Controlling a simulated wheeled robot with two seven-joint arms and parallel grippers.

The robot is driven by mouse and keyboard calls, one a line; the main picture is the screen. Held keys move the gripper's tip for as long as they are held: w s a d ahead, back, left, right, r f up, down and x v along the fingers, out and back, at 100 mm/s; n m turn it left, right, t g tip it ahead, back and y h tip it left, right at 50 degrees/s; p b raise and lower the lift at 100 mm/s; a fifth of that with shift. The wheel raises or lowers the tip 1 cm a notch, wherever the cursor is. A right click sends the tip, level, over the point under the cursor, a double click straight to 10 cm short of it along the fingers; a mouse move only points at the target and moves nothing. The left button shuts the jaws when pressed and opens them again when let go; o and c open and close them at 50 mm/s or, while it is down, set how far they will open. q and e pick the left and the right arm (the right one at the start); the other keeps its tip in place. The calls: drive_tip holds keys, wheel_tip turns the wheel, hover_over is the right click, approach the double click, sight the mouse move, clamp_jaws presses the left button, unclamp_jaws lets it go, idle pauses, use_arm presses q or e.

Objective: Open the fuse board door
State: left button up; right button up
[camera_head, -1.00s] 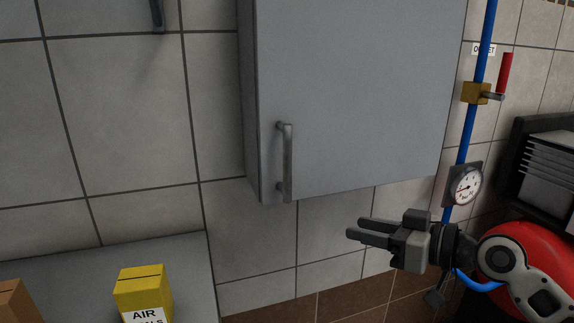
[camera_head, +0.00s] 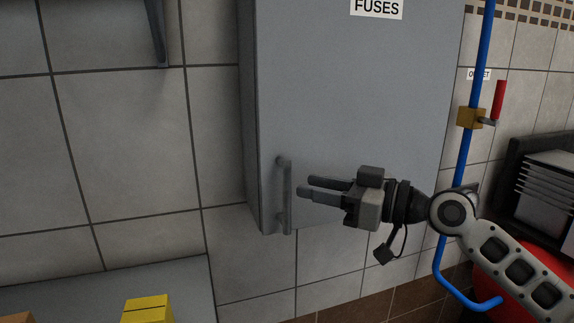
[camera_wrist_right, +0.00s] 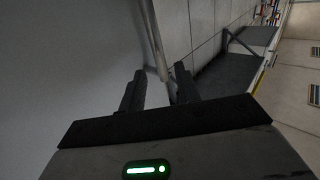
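The fuse board (camera_head: 350,100) is a grey wall cabinet with a "FUSES" label (camera_head: 377,8); its door is shut. A vertical grey bar handle (camera_head: 286,195) is at the door's lower left. My right gripper (camera_head: 304,188) is open and empty, just right of the handle, with its fingers pointing left at it. In the right wrist view the handle (camera_wrist_right: 155,40) comes down between and beyond the two open fingers (camera_wrist_right: 158,88). I cannot tell whether they touch it. My left gripper is not in view.
A blue pipe (camera_head: 470,130) with a red-levered valve (camera_head: 499,100) runs down right of the cabinet. A dark rack (camera_head: 540,190) stands at the far right. A yellow box (camera_head: 147,308) sits on the grey counter (camera_head: 190,285) at lower left.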

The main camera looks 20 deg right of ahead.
sight(290, 180)
drive_tip(key=p+x, duration=0.1)
drive_tip(key=x, duration=0.4)
drive_tip(key=shift+w+a+r+p, duration=0.1)
drive_tip(key=shift+r+p, duration=0.05)
drive_tip(key=shift+p, duration=0.25)
drive_tip(key=shift+w+a, duration=0.2)
drive_tip(key=shift+a, duration=0.05)
clamp_jaws()
